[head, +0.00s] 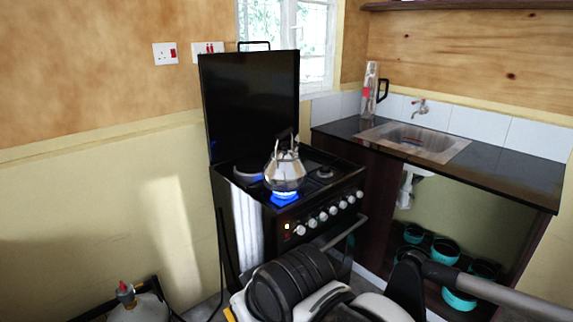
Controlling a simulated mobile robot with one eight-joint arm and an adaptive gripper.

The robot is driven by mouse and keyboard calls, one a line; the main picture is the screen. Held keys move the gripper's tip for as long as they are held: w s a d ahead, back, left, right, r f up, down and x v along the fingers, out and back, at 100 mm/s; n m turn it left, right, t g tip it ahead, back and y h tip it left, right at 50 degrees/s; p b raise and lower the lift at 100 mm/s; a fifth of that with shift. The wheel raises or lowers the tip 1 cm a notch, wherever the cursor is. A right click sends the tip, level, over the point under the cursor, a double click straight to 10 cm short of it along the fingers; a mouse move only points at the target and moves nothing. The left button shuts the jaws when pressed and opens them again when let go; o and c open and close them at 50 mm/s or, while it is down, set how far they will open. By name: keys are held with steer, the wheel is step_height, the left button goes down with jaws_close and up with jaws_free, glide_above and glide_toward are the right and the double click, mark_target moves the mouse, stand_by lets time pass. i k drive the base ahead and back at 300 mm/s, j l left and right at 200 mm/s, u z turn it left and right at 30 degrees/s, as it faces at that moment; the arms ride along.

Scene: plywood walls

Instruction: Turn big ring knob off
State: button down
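A black stove (330,192) stands by the wall with its lid raised. A row of several light knobs (323,216) runs along its front panel; I cannot tell which one is the big ring knob, and their markings are too small to read. A shiny kettle (285,172) sits on the front left burner, over a bright blue flame (285,198). Some blue also shows at the burner behind it on the left. My arm fills the bottom of the head view, below the stove front. My gripper's fingers cannot be made out.
An oven handle (345,232) juts out below the knobs. A towel (247,225) hangs at the stove's left side. A counter with a sink (415,140) stands right, with teal pots (445,250) beneath. A gas bottle (138,305) stands at lower left.

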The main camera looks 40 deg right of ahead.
mark_target(300, 230)
steer(key=z, duration=1.25)
